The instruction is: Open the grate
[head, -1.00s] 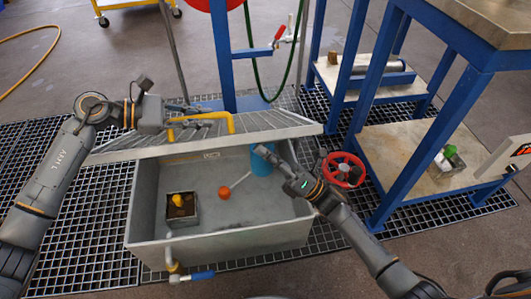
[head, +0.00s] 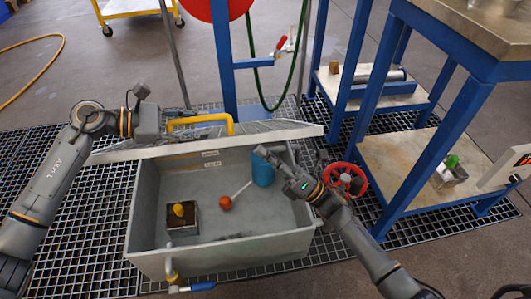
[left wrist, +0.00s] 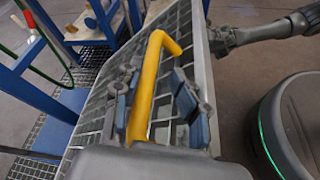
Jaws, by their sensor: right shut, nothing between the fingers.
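The grate (head: 265,132) is raised and tilted over the back of a grey basin (head: 240,243), seen nearly edge-on in the head view. Its slats (left wrist: 172,45) also show in the left wrist view. A yellow bar handle (head: 212,119) stands on its upper face. My left gripper (head: 182,131) is at the handle. In the left wrist view, its blue-padded fingers (left wrist: 158,105) are apart on either side of the handle (left wrist: 146,85); firm contact is not visible. My right gripper (head: 262,153) is shut and empty, over the basin's right side, by the blue cylinder.
In the basin are a dark box with a yellow knob (head: 180,211), a red ball with a pale stick (head: 225,203) and the blue cylinder (head: 263,172). A red valve wheel (head: 345,179) stands right of it. A blue-framed table (head: 440,150) bounds the right side.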

